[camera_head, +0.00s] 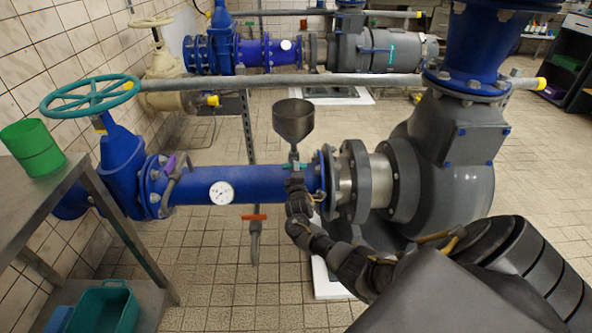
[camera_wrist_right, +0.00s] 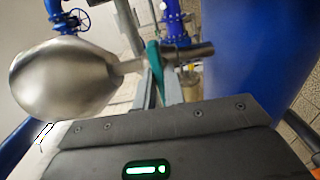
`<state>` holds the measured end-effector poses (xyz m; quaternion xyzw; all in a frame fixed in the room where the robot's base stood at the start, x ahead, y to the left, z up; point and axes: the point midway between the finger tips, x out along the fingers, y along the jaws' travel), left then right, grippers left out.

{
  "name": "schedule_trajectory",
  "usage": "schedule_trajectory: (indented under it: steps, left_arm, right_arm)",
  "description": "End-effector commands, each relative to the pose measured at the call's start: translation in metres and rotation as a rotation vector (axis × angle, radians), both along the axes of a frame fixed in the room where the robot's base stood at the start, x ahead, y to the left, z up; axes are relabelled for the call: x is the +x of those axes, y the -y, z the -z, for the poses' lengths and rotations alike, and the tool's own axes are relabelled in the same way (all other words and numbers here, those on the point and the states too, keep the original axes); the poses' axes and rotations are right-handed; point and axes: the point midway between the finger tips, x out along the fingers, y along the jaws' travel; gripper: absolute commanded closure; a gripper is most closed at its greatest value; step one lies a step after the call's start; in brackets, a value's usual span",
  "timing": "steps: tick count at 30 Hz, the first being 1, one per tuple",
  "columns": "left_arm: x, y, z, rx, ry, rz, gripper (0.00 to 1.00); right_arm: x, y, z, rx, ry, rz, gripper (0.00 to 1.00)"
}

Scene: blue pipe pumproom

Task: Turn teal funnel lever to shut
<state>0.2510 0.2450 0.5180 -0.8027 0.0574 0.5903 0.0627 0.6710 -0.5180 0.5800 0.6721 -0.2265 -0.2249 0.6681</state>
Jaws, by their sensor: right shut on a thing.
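The grey metal funnel (camera_head: 293,119) stands upright above the blue pipe (camera_head: 250,180) in the head view. Its teal lever (camera_head: 300,165) shows as a small strip at the funnel's stem, partly hidden by my right gripper (camera_head: 295,178). In the right wrist view the funnel (camera_wrist_right: 62,80) appears large at left, with the teal lever (camera_wrist_right: 154,62) beside its stem. My right gripper (camera_wrist_right: 162,82) is shut on the teal lever, its two fingers on either side. My left gripper is not in view.
A pressure gauge (camera_head: 221,192), a purple lever (camera_head: 176,168) and an orange-handled valve (camera_head: 254,217) are on the pipe left of the funnel. A teal handwheel (camera_head: 91,97) stands further left. A metal table (camera_head: 50,195) holds a green cup (camera_head: 33,148). The grey pump (camera_head: 440,180) stands right.

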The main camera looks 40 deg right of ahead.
Motion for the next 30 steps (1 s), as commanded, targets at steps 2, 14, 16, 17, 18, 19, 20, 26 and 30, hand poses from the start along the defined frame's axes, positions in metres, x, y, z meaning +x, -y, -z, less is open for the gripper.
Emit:
schedule_trajectory:
  steps: [2, 14, 16, 17, 18, 19, 20, 26, 30]
  left_arm:
    - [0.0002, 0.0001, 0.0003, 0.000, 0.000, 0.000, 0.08]
    - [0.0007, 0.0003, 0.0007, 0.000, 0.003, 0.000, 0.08]
    - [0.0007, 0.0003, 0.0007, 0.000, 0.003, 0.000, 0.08]
    - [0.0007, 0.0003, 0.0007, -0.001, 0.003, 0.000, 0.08]
    - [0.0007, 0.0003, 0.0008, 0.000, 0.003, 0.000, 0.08]
    - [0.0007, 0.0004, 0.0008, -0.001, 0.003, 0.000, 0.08]
    - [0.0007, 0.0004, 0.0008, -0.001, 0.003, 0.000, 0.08]
    - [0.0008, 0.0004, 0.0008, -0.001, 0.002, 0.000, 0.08]
    - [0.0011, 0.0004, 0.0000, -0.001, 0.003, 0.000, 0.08]
  right_arm:
    - [0.0000, 0.0002, 0.0001, 0.013, 0.008, 0.000, 1.00]
    - [-0.0001, 0.0002, 0.0004, 0.024, 0.017, 0.001, 1.00]
    - [-0.0002, 0.0002, 0.0005, 0.024, 0.017, 0.001, 1.00]
    - [-0.0002, 0.0002, 0.0005, 0.024, 0.017, 0.001, 0.87]
    - [-0.0002, 0.0002, 0.0005, 0.024, 0.017, 0.001, 0.82]
    - [-0.0002, 0.0002, 0.0004, 0.023, 0.016, 0.001, 0.78]
    - [-0.0002, 0.0002, 0.0004, 0.023, 0.016, 0.001, 0.74]
    - [-0.0001, 0.0001, 0.0004, 0.022, 0.016, 0.000, 0.67]
    - [-0.0010, -0.0007, 0.0002, 0.022, 0.016, 0.000, 0.67]
